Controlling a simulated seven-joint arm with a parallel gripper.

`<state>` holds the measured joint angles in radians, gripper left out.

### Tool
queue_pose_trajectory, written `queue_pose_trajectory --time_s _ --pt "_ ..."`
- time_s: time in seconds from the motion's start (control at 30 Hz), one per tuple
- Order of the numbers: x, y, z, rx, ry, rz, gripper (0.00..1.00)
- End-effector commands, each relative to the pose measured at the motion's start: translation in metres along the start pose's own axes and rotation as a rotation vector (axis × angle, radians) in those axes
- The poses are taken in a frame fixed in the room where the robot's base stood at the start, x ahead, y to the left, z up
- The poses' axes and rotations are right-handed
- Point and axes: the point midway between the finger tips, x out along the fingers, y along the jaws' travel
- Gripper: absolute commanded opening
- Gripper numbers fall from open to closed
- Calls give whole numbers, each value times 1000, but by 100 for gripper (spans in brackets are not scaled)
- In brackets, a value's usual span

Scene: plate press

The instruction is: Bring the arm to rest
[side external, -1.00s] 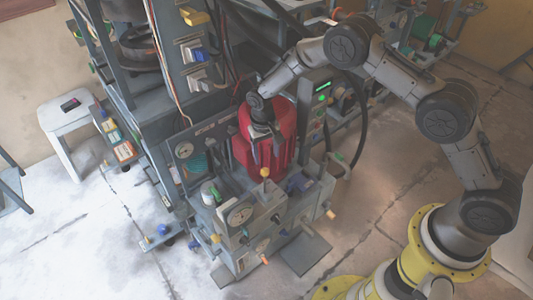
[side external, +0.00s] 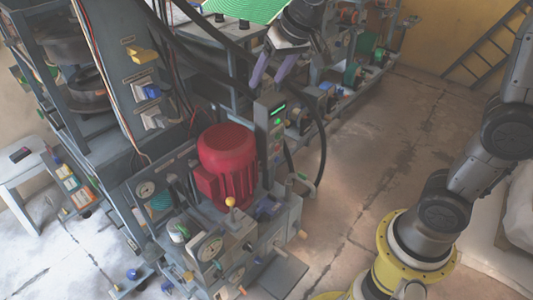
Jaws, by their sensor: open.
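My gripper (side external: 268,76) is at the top centre of the side view, above and behind the red motor, with its two purple-grey fingers apart and pointing down. Nothing shows between the fingers. A bright green ribbed plate (side external: 243,10) is beside the gripper's wrist at the top edge, partly cut off by the frame. I cannot tell whether it touches my arm. The middle of my arm is out of frame at the top right.
The press machine's red motor (side external: 228,160) stands below the gripper, with a control box with a green display (side external: 272,118) close by. Black cables hang around them. A white stool (side external: 22,170) is at the left. The floor (side external: 375,150) right of the machine is clear.

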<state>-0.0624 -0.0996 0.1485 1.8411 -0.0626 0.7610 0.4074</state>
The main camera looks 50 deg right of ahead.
Motion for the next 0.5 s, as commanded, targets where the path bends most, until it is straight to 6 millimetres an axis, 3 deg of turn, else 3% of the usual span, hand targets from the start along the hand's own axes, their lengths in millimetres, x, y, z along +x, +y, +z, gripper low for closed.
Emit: queue_pose_trajectory --time_s 0.03,0.1,0.23,0.37,0.5 --pt "-23 8 11 -6 26 -8 67" --pt "-46 19 29 -21 51 -15 67" --pt "-82 39 70 -55 90 -25 67" --pt "-101 58 118 -103 113 -28 67" --pt "-102 74 168 -163 104 -26 67"
